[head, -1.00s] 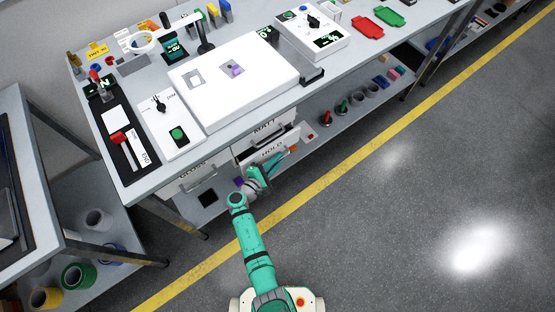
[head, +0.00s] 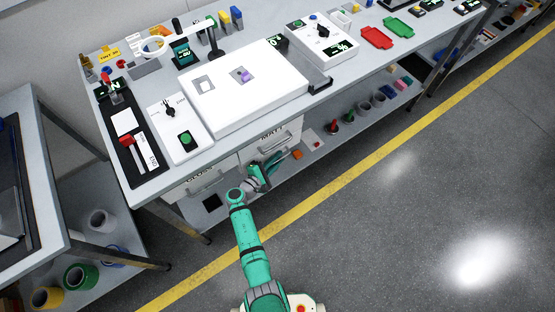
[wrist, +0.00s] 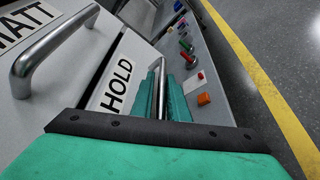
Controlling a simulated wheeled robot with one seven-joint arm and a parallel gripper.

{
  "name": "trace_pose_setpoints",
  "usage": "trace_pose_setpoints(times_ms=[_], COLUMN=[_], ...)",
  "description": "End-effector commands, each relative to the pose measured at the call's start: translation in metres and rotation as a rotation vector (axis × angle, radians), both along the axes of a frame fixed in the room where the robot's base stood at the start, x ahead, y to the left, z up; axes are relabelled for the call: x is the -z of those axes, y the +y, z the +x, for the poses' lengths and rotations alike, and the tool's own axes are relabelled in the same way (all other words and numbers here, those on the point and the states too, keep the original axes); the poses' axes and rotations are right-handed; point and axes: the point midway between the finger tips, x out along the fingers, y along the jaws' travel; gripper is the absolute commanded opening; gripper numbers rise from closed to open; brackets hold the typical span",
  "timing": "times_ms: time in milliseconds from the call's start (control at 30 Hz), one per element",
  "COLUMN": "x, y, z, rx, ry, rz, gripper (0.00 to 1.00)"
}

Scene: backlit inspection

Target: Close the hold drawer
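The hold drawer (wrist: 116,86) has a white front with a HOLD label, beside the MATT drawer (wrist: 40,60) in the wrist view. Its metal bar handle (wrist: 162,88) runs between the two teal fingers of my gripper (wrist: 160,82), which lie close on both sides of it. My gripper (head: 264,172) shows at the drawer unit under the bench in the head view, where my arm hides most of the hold drawer. The hold front looks close to level with the MATT front; any small remaining gap is hard to judge.
The gloss drawer (head: 205,181) is left of the MATT drawer. The lower shelf (head: 318,150) to the right holds several small items, including an orange block (wrist: 204,99). A table stands at far left. The floor in front is clear, with a yellow line (head: 330,190).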

Motion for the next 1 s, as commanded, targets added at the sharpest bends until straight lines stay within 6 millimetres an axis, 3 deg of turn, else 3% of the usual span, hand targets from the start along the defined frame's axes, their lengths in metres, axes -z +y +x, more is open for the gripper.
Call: trace_pose_setpoints(times_ms=[233, 700, 1000], x=[-0.003, -0.019, -0.024], y=[0.007, 0.056, 0.069], z=[-0.005, -0.066, -0.081], rx=[-0.004, -0.003, -0.002], ry=[-0.004, -0.001, -0.001], rz=[-0.001, 0.000, 0.000], gripper=[0.17, 0.17, 0.17])
